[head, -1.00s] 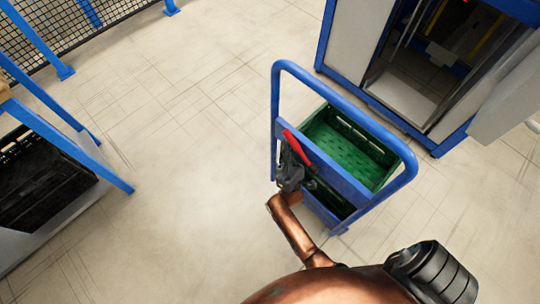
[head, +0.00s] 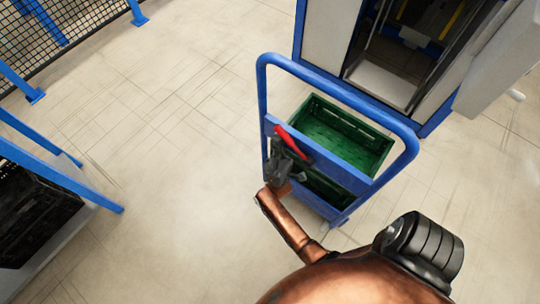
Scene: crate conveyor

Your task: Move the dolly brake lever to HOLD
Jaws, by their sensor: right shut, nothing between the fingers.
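The blue dolly (head: 335,85) stands in the middle of the head view, with its tall tube handle facing me. The red brake lever (head: 292,143) is at the left side of its crossbar and slants from upper left to lower right. My right gripper (head: 284,156) is shut, with nothing between its fingers, at the lower left side of the lever. It is very close to the lever; whether it touches is not clear. The gripper and wrist hide part of the crossbar below. No HOLD marking can be read. My left gripper is out of view.
A green crate (head: 348,132) sits on the dolly behind the crossbar. A blue-framed cabinet (head: 325,35) with an open front stands just beyond. A blue stand (head: 95,190) with a black crate (head: 30,215) is at the left. The floor between is clear.

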